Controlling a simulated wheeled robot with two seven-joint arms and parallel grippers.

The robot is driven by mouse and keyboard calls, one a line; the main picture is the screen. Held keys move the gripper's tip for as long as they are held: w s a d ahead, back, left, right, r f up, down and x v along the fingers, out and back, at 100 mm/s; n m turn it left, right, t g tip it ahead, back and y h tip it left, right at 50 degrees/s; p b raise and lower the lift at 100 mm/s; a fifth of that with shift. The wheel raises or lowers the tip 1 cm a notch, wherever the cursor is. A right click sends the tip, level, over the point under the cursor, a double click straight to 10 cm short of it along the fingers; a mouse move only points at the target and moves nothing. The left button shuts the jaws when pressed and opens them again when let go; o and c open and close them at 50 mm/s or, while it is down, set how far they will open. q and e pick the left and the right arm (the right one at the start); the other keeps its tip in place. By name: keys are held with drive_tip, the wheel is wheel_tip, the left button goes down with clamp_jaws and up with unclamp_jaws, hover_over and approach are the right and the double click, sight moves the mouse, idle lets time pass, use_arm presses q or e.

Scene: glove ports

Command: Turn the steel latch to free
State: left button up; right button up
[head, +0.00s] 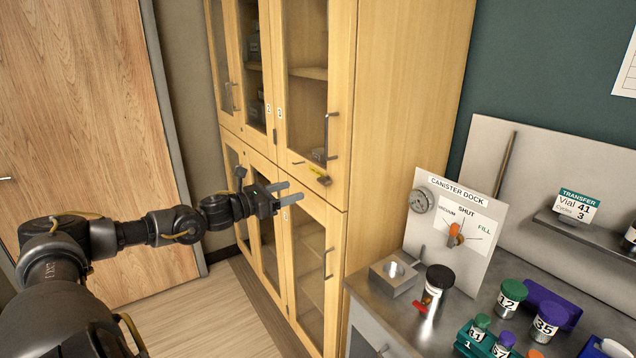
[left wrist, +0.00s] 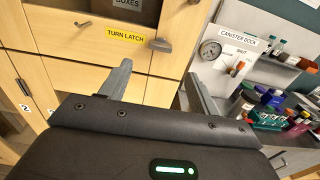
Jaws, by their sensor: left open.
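The steel latch (head: 325,181) is a small grey piece on the wooden cabinet front, beside a yellow label. In the left wrist view the latch (left wrist: 161,45) sits just right of the yellow label (left wrist: 125,35), which reads TURN LATCH. My left gripper (head: 294,191) is open and empty, its fingers pointing toward the cabinet, a little left of and below the latch in the head view. In the left wrist view the latch lies beyond the gap between the fingertips (left wrist: 158,72), apart from them. My right gripper is not in view.
The tall cabinet (head: 400,90) has glass doors with bar handles near the latch. To the right, a steel counter (head: 385,315) holds a canister dock panel (head: 455,225), a dark canister (head: 437,283) and several capped vials. Open floor lies left of the cabinet.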

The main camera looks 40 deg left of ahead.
sight(320, 182)
use_arm(q)
drive_tip(key=p+x, duration=0.4)
drive_tip(key=x, duration=0.5)
drive_tip(key=shift+w+d+r, duration=0.1)
drive_tip(key=shift+w, duration=0.3)
drive_tip(key=shift+w+d+p, duration=0.15)
drive_tip(key=shift+w+p, duration=0.15)
drive_tip(key=shift+w, duration=0.05)
drive_tip(key=c, duration=1)
